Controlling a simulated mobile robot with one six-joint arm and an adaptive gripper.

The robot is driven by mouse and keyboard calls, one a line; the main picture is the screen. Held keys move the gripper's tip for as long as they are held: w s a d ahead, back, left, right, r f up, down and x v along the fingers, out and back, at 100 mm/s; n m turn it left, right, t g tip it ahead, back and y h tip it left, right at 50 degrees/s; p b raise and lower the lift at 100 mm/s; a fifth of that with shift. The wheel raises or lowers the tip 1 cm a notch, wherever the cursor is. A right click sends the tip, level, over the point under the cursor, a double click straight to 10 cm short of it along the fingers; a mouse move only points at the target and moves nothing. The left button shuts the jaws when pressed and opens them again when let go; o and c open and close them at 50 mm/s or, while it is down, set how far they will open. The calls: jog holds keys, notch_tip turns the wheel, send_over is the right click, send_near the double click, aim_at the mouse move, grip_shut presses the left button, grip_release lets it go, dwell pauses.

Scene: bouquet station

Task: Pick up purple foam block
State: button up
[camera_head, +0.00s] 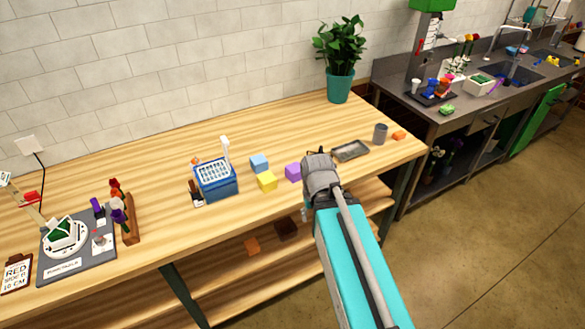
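The purple foam block (293,172) sits on the wooden table (370,185), close to the left of my gripper. It is partly beside a yellow block (267,181) and a blue block (259,163). My gripper (316,162) is above the table, just right of the purple block. My arm reaches in from the lower right and hides the fingers, so I cannot see whether they are open or whether they touch anything.
A blue crate (216,188) stands left of the blocks. A grey tray (351,151), a grey cup (380,134) and an orange block (399,135) are to the right. A potted plant (340,86) stands at the back. A turntable station (65,240) is far left.

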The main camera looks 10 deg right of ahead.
jog(key=shift+w, duration=0.3)
jog(key=o, duration=0.4)
jog(key=shift+w, duration=0.15)
jog(key=shift+o, duration=1)
jog(key=shift+w+r, duration=0.1)
jog(key=shift+w, duration=0.25)
notch_tip(320, 180, up, 3)
jog(key=m+p, duration=0.3)
jog(key=m, duration=1)
send_over(294, 168)
jog(key=shift+d, duration=0.15)
notch_tip(294, 168, down, 9)
jog(key=b, duration=0.8)
jog(key=shift+r+b, duration=0.1)
jog(key=shift+b, duration=0.25)
